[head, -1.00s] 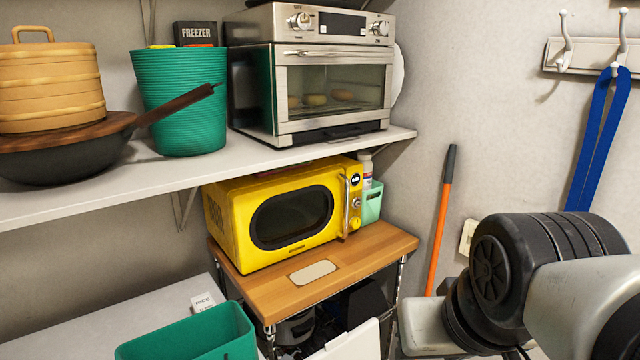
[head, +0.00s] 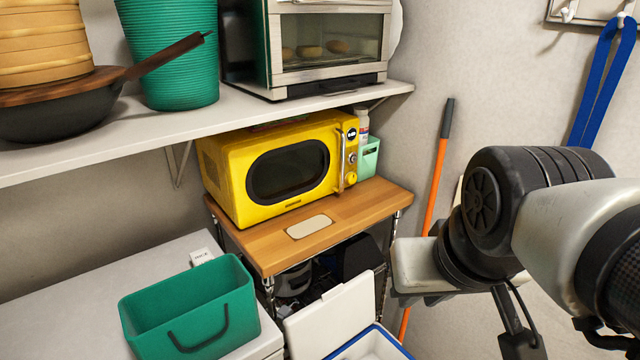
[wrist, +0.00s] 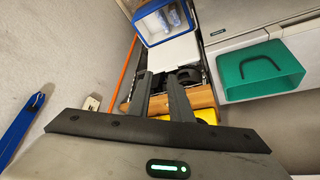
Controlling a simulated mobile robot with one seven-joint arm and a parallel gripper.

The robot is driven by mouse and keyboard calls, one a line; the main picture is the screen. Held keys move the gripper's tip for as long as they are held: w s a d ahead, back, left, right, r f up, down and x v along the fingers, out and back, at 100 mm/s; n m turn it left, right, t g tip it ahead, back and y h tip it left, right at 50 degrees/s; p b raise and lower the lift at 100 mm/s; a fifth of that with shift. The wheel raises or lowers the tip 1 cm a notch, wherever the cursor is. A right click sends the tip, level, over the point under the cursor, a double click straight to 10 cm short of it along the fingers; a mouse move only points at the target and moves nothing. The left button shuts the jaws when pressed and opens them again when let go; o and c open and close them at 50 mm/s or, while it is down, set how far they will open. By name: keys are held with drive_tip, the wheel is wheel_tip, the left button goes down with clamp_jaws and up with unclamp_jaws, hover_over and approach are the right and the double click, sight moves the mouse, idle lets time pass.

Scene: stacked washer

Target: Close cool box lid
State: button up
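The cool box (head: 372,346) has a blue rim and sits at the bottom edge of the head view, its lower part cut off. Its white lid (head: 330,316) stands open, tilted up at the back in front of the wooden cart. In the wrist view the cool box (wrist: 150,27) is at the top, with bottle-like items inside, and the lid (wrist: 172,54) lies just beyond my fingertips. My gripper (wrist: 158,78) is open, with a gap between its two fingers and nothing held. No contact with the lid is visible. In the head view my arm is right of the box.
A wooden cart (head: 345,238) with a yellow microwave (head: 288,172) stands behind the lid. A green bin (head: 190,308) sits on a white surface to the left. An orange-handled pole (head: 437,185) leans on the wall, near my arm. A shelf (head: 150,130) overhangs the cart.

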drive_tip(key=w+b, duration=0.1)
drive_tip(key=w, duration=0.2)
drive_tip(key=w+a+f+n+b, duration=0.1)
drive_tip(key=w, duration=0.3)
drive_tip(key=w+a+f+n+g+b, duration=0.1)
drive_tip(key=w, duration=0.3)
drive_tip(key=shift+w+a, duration=0.1)
drive_tip(key=shift+w, duration=0.15)
clamp_jaws()
drive_tip(key=w+a+f+n+g+b, duration=0.1)
drive_tip(key=w+a+f+n+b, duration=0.15)
drive_tip(key=w+f, duration=0.55)
drive_tip(key=w+a+f+b, duration=0.1)
drive_tip(key=w+a+f, duration=0.1)
drive_tip(key=w+f, duration=0.3)
drive_tip(key=w+a+f+n+g+b, duration=0.1)
drive_tip(key=w+f, duration=0.5)
drive_tip(key=f, duration=0.7)
drive_tip(key=w+a+f+n+g+y+b, duration=0.1)
drive_tip(key=w+a+f, duration=0.3)
drive_tip(key=f, duration=0.6)
drive_tip(key=shift+w+n+b, duration=0.25)
drive_tip(key=shift+w+b, duration=0.35)
drive_tip(key=shift+w, duration=0.55)
